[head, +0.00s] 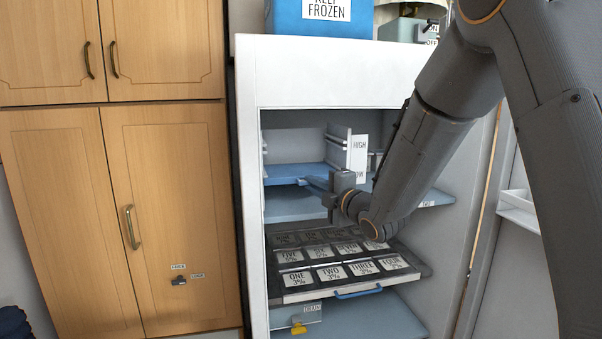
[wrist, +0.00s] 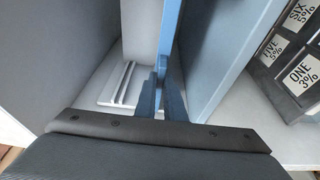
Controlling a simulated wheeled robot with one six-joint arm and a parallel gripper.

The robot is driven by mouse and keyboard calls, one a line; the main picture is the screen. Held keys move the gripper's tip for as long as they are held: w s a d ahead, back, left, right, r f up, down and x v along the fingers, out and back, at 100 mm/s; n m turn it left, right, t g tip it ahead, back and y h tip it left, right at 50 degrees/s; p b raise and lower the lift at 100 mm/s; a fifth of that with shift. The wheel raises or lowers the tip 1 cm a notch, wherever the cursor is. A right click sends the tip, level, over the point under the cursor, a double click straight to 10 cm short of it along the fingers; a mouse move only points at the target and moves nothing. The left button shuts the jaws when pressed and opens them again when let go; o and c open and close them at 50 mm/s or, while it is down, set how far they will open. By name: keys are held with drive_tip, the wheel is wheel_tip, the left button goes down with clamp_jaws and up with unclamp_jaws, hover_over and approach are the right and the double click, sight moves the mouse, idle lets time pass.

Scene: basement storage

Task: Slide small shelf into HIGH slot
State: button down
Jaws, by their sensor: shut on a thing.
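The small blue shelf (head: 296,171) is in the upper bay of the open white cabinet, between the left wall and a pale upright divider (head: 337,146). A label on the divider's front reads HIGH (head: 359,144) at the top, with LOW partly hidden lower down. My gripper (head: 318,183) is shut on the small shelf's front edge. In the wrist view, the shelf (wrist: 170,38) shows edge-on between the fingers (wrist: 163,98). Pale rails (wrist: 121,84) on the side wall lie left of it there, apart from it. I cannot tell whether its far edge rests on a rail.
A wide blue shelf (head: 290,207) lies just below. Under it is a dark tray of labelled blocks (head: 330,256) with a blue handle. A blue box (head: 318,20) stands on top of the cabinet. Wooden cupboards (head: 160,200) stand left.

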drive_tip(key=shift+s+d+r, duration=0.1)
drive_tip(key=shift+s+d, duration=0.1)
drive_tip(key=shift+s, duration=0.45)
idle(0.3)
drive_tip(key=s+d+p, duration=0.3)
drive_tip(key=s+d, duration=0.1)
drive_tip(key=s, duration=1.1)
drive_tip(key=shift+s+d, duration=0.15)
drive_tip(key=shift+d, duration=0.05)
idle(2.1)
drive_tip(key=shift+s+d+p, duration=0.1)
drive_tip(key=shift+s+p, duration=0.35)
drive_tip(key=shift+p, duration=1.75)
drive_tip(key=shift+s+d+p, duration=0.2)
drive_tip(key=shift+s+p, duration=0.45)
drive_tip(key=shift+p, duration=1.45)
drive_tip(key=shift+s+d+p, duration=0.1)
drive_tip(key=shift+s+p, duration=0.05)
drive_tip(key=shift+p, duration=0.15)
